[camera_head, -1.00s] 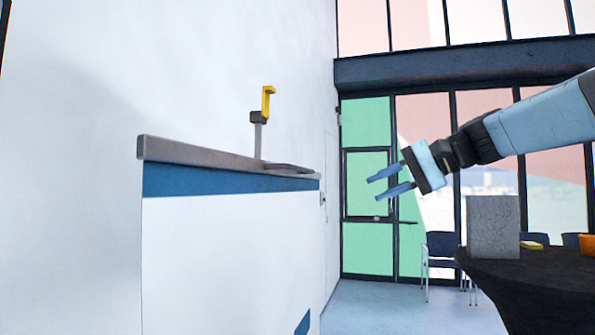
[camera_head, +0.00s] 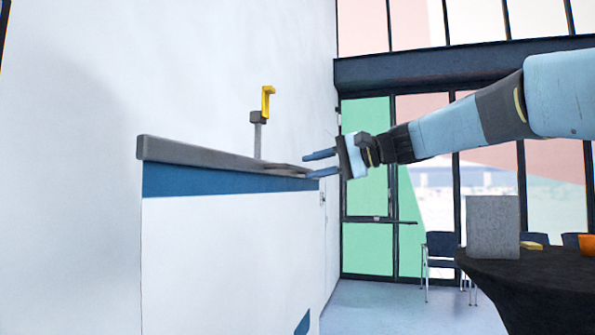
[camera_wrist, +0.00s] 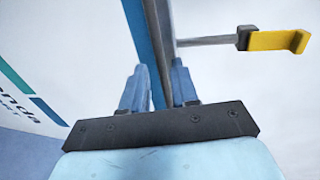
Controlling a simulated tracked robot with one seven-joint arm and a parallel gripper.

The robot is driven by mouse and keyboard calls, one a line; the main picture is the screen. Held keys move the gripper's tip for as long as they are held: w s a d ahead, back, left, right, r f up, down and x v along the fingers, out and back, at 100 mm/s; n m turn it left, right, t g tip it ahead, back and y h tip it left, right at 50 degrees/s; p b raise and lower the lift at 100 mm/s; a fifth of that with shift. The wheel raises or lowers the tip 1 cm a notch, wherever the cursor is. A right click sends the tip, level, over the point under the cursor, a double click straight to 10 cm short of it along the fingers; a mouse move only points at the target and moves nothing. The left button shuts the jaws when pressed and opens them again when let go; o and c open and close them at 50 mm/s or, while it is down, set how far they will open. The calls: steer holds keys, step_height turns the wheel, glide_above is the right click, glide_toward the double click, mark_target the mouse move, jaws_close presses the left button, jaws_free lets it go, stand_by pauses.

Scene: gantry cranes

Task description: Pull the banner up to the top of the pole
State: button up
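The banner (camera_head: 230,245) is a white panel with a blue band and a grey bar (camera_head: 185,152) along its top edge. A thin grey pole (camera_head: 258,140) stands behind the bar, with a yellow hook (camera_head: 268,100) at its top, well above the bar. My gripper (camera_head: 306,166) is open, its fingers apart at the bar's right end. In the wrist view the grey bar (camera_wrist: 160,28) and the banner's blue band run between or just beyond the fingers; I cannot tell whether they touch. The pole (camera_wrist: 205,41) and hook (camera_wrist: 282,40) show upper right there.
A white wall (camera_head: 70,90) stands close behind the banner. At the right is a dark round table (camera_head: 540,270) with a grey box (camera_head: 493,227) and an orange thing. Blue chairs (camera_head: 440,247) stand before the windows. The floor between is clear.

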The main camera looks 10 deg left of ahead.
mark_target(301, 169)
steer(key=shift+x, duration=2.15)
steer(key=shift+c, duration=0.4)
jaws_close()
